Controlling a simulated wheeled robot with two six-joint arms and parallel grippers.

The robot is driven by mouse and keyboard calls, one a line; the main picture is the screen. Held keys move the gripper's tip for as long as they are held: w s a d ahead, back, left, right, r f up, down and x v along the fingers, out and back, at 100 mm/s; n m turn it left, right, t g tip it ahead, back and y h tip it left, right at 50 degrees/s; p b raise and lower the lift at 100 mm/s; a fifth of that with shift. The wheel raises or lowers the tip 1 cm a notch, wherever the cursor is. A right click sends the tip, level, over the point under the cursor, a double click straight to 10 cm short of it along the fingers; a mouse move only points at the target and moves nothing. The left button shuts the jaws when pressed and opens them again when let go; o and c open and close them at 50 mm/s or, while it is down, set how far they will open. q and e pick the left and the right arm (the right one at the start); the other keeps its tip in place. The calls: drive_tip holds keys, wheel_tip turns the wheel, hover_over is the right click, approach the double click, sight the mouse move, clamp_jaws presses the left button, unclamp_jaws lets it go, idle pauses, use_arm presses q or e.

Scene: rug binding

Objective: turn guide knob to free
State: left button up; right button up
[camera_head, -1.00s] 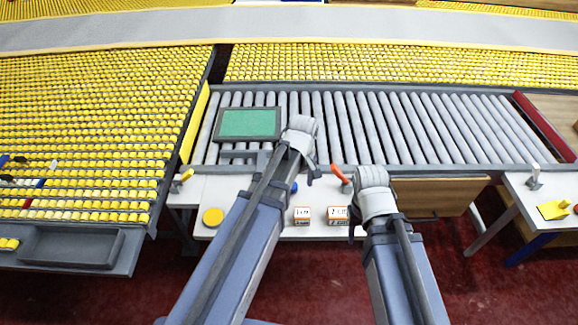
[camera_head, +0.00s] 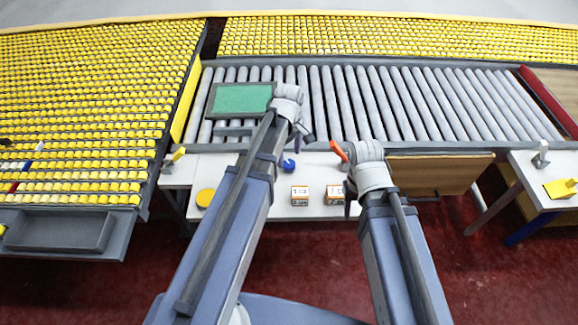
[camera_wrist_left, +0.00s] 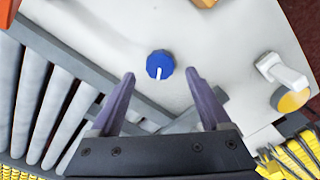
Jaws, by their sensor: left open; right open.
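A round blue knob (camera_head: 289,165) with a white pointer line is on the white table (camera_head: 236,168) in front of the roller bed. In the left wrist view, the blue knob (camera_wrist_left: 160,62) lies beyond and between my left gripper's fingertips, with its white line pointing down the picture. My left gripper (camera_head: 303,134) is open and empty, apart from the knob. My right gripper (camera_head: 350,196) is near the table's front, right of the knob; its fingers are mostly hidden by its wrist.
An orange lever (camera_head: 338,151) stands right of the knob. Two orange-and-white boxes (camera_head: 300,195) and a yellow disc (camera_head: 205,198) lie along the table's front. A green-topped panel (camera_head: 241,99) sits over the rollers (camera_head: 400,100). A white lever (camera_wrist_left: 285,72) shows in the wrist view.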

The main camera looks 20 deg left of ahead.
sight(289, 163)
use_arm(q)
drive_tip(key=shift+f+b, duration=1.45)
drive_tip(key=shift+f, duration=0.5)
drive_tip(key=shift+c, duration=0.4)
clamp_jaws()
